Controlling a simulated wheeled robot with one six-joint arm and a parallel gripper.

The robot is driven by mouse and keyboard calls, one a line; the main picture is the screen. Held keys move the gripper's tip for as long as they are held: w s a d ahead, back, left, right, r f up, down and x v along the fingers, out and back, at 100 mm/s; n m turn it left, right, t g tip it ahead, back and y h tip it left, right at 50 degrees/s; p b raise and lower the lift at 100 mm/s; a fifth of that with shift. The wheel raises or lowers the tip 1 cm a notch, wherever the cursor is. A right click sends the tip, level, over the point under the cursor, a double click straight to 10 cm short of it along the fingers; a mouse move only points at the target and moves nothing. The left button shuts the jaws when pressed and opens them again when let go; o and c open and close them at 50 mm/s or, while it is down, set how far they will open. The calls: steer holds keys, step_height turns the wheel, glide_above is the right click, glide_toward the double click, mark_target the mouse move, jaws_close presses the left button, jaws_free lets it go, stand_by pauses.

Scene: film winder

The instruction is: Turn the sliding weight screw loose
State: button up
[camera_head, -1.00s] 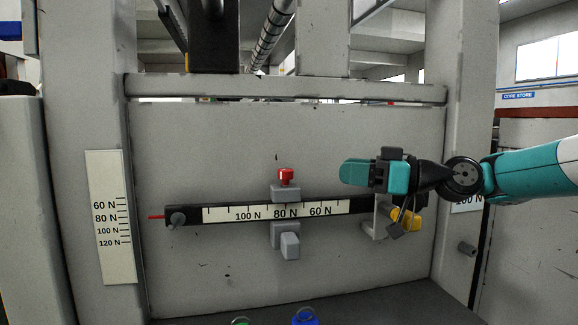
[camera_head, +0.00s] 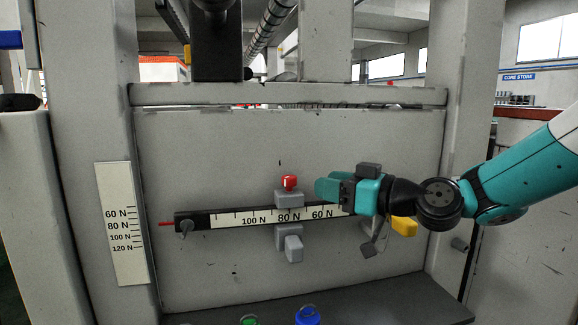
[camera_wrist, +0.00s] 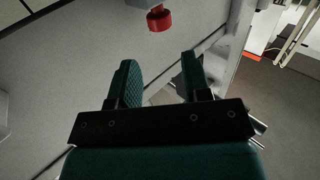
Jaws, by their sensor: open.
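The red screw (camera_head: 289,182) stands on top of the grey sliding weight (camera_head: 289,200), which sits on the black scale bar (camera_head: 197,220) at about the 80 N mark. A lower grey block of the weight hangs below the bar. My gripper (camera_head: 322,189) is just right of the red screw, at about its height and apart from it. In the wrist view my gripper (camera_wrist: 160,75) is open with two green fingers and nothing between them. The red screw also shows there (camera_wrist: 159,19), beyond the fingertips.
A yellow part (camera_head: 404,226) is at the bar's right end, partly behind my gripper. A red pointer (camera_head: 166,224) is at the left end, facing a vertical scale plate (camera_head: 121,222). Green and blue items are on the ledge (camera_head: 380,298) below.

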mark_target(296, 178)
steer(key=p+x, duration=0.4)
steer(key=x, duration=0.5)
steer(key=shift+w+a, duration=0.15)
steer(key=shift+a, duration=0.25)
